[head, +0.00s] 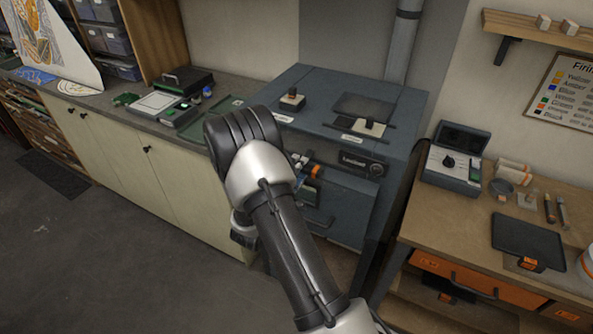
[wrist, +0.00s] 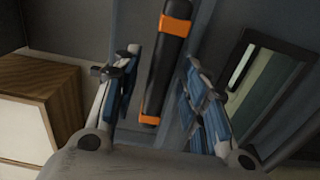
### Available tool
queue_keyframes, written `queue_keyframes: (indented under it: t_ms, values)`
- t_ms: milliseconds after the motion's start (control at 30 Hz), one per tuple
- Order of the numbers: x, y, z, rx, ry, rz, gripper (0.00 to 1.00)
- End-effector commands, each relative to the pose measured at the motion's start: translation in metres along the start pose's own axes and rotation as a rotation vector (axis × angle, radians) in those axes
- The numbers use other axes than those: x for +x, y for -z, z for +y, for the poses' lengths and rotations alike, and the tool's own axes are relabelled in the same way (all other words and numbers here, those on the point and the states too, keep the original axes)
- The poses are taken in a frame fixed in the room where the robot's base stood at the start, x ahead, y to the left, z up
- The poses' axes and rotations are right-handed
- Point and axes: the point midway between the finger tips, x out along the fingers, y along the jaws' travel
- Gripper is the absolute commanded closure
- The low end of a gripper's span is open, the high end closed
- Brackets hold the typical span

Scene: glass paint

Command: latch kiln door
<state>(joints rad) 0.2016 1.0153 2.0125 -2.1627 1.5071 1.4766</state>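The blue-grey kiln (head: 410,115) stands in the middle of the head view, with its door (head: 345,218) on the front face. My gripper (wrist: 160,72) is at the kiln front, mostly hidden behind my arm in the head view. In the wrist view a black bar handle with orange bands (wrist: 168,60) stands between my two fingers. The fingers are open, with a gap showing on each side of the handle. An orange end of the handle shows in the head view (head: 315,171). I cannot tell whether the door is fully closed.
A dark-framed window (wrist: 268,85) is right of the handle, and a wooden block-like edge (wrist: 45,95) is at left. A counter (head: 105,105) adjoins the kiln on the left. A wooden workbench (head: 450,215) with a control box (head: 455,160) stands right.

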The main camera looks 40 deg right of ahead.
Motion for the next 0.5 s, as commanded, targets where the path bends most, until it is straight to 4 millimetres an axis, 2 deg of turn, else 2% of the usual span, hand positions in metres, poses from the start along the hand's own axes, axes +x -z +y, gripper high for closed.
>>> queue_keyframes:
  t_ms: [133,500]
  values:
    - [-0.0002,-0.0001,-0.0001,0.000,0.000,0.000,0.61]
    - [-0.0005,-0.0002,-0.0001,0.000,0.000,-0.001,0.86]
